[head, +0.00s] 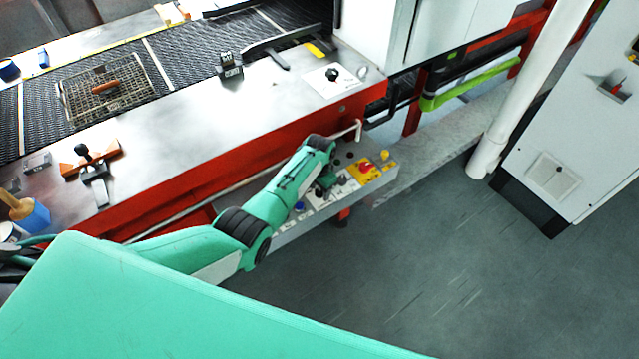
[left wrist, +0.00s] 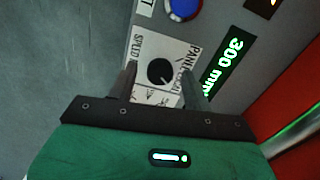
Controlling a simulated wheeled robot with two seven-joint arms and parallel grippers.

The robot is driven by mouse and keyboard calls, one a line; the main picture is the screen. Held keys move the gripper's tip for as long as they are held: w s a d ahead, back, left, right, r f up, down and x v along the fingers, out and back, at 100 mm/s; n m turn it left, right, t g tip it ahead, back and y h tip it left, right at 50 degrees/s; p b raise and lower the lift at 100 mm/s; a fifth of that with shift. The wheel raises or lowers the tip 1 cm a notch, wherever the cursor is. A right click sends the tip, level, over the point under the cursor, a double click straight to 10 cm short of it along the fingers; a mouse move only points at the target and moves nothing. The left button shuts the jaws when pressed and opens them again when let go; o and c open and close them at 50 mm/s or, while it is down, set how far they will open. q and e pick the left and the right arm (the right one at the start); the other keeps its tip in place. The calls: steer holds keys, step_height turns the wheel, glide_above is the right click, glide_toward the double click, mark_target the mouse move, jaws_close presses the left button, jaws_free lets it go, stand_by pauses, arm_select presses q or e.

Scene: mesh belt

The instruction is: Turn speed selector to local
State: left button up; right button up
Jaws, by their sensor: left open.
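The speed selector (left wrist: 160,72) is a round black knob on a white plate (left wrist: 146,50) in the left wrist view. The plate has lettering reading roughly "SPEED" and "PANEL"; the rest is partly hidden by my fingers. The knob's setting is too dark to read. My left gripper (left wrist: 159,69) is open, with one finger on each side of the knob in the picture. I cannot tell whether they touch it. In the head view my left arm reaches over the control panel (head: 316,212), and its hand (head: 325,184) hides the selector.
A lit green display (left wrist: 224,67) reading "300 mm" and a blue button (left wrist: 184,7) are near the knob. A red knob on a yellow plate (head: 372,175) is at the panel's right. The mesh belt (head: 190,60) lies behind; open floor (head: 440,270) lies in front.

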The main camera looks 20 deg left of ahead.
mark_target(319, 192)
arm_select(q)
step_height(319, 192, up, 14)
steer(key=shift+b, duration=0.3)
steer(key=shift+f, duration=0.15)
stand_by(0.4)
steer(key=s+a+f+n+t, duration=0.1)
steer(key=s+f, duration=0.1)
steer(key=s, duration=0.8)
steer(key=s+f+n+t, duration=0.1)
steer(key=s+f, duration=0.2)
steer(key=s, duration=0.8)
steer(key=s+a+r+n+t, duration=0.1)
steer(key=s+r, duration=0.3)
steer(key=s, duration=0.5)
steer(key=s+a+r+n+t, duration=0.1)
steer(key=s+r, duration=0.4)
steer(key=s, duration=0.4)
step_height(319, 192, down, 30)
steer(key=g, duration=0.2)
steer(key=s+a+f+g, duration=0.1)
steer(key=s+a+f, duration=0.2)
steer(key=s+f, duration=1.7)
steer(key=shift+a+f, duration=0.15)
steer(key=shift+f, duration=0.15)
